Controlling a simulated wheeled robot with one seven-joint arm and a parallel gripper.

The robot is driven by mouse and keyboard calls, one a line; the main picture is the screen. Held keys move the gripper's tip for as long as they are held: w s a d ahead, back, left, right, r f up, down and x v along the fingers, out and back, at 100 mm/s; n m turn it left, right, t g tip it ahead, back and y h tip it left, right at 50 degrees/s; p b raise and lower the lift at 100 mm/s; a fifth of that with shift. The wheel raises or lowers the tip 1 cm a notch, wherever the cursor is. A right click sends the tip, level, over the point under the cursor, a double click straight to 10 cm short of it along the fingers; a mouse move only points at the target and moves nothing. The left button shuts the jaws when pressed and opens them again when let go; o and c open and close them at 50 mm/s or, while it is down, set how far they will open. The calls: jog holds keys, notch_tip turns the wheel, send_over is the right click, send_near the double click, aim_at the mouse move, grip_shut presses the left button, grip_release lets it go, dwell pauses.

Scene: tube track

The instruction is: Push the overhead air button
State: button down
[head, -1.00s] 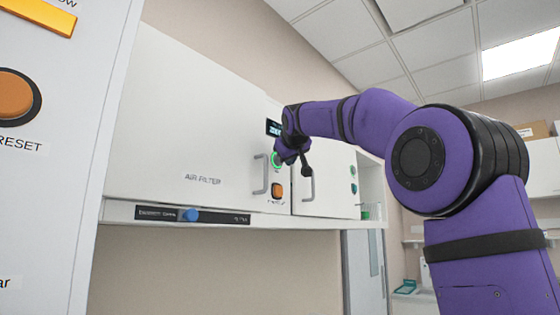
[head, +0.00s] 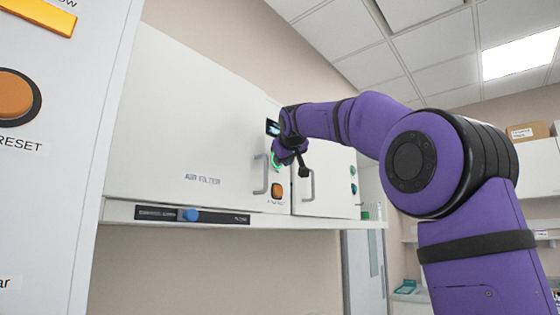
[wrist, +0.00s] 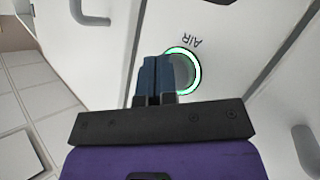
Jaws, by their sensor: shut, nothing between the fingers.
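The air button is a grey disc in a glowing green ring (wrist: 196,73) with the label AIR beside it in the wrist view. It is on the white overhead cabinet front, and a bit of its green ring (head: 274,162) shows in the head view, mostly behind my gripper. My gripper (wrist: 154,60) is shut and empty. Its blue fingers cover the left part of the button in the wrist view. In the head view my gripper (head: 279,158) is right at the panel. I cannot tell whether the fingertips touch the button.
An orange button (head: 277,190) sits below on the same panel, and a small display (head: 272,128) above. Door handles (head: 259,174) stick out close by on either side. A shelf edge with a blue knob (head: 190,215) runs below the cabinet.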

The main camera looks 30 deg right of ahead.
jog(key=shift+w+a, duration=0.1)
jog(key=shift+w, duration=0.15)
dwell(0.3)
jog(key=shift+s, duration=0.1)
jog(key=shift+s+d, duration=0.35)
jog(key=shift+s, duration=0.5)
jog(key=s, duration=0.2)
jog(key=s+d, duration=0.2)
jog(key=s, duration=0.1)
jog(key=shift+s, duration=0.3)
dwell(1.3)
